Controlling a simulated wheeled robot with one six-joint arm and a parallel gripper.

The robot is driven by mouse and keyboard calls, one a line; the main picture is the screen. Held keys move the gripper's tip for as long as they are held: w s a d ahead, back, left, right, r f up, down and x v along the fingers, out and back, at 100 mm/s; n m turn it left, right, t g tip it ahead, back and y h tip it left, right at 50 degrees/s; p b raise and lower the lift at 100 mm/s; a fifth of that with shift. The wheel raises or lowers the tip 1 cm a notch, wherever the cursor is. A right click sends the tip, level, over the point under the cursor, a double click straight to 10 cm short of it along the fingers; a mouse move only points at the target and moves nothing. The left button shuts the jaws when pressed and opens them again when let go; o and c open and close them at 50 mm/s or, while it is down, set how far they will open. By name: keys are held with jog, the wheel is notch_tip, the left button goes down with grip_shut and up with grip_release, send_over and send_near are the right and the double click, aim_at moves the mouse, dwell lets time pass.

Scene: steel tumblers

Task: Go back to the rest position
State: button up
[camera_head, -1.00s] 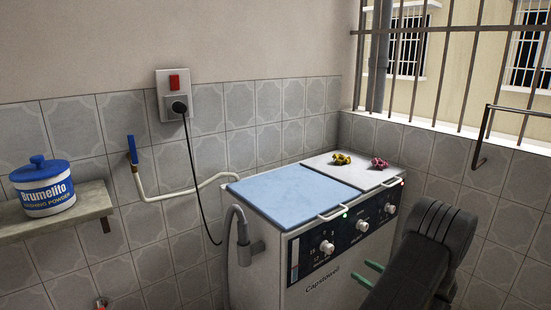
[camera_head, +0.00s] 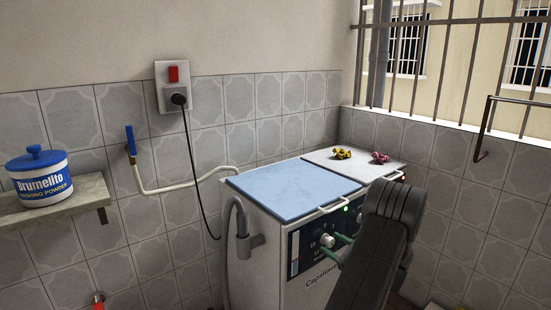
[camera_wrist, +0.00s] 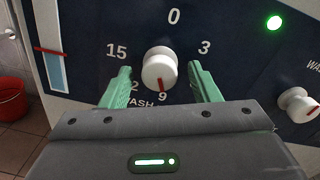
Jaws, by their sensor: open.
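My gripper (camera_head: 335,248) is open at the front panel of the white twin-tub washing machine (camera_head: 262,255), in front of its left knob (camera_head: 327,240). In the wrist view, the two green fingers of my gripper (camera_wrist: 160,72) stand apart, one on each side of the white wash knob (camera_wrist: 160,68). I see a gap between the knob and each fingertip, and nothing is held. The knob's red mark points down, near the 9. My dark arm hides part of the panel's right side in the head view.
The machine has a blue lid (camera_head: 290,189) and a white lid (camera_head: 345,165) with yellow and pink objects on it. A second knob (camera_wrist: 298,104) is at right. A shelf (camera_head: 60,205) holds a washing powder tub (camera_head: 40,178). A red bucket (camera_wrist: 12,100) stands on the floor.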

jog(key=n+b, duration=0.3)
jog(key=n, duration=0.1)
jog(key=shift+f, duration=0.15)
jog(key=n+b, duration=0.3)
jog(key=n, duration=0.1)
jog(key=shift+n, duration=0.3)
jog(key=n+b, duration=0.4)
jog(key=n, duration=0.1)
jog(key=shift+n+h, duration=0.4)
jog(key=shift+n+b, duration=0.7)
jog(key=shift+n, duration=0.6)
jog(key=shift+s+a, duration=0.1)
jog(key=shift+a, duration=0.1)
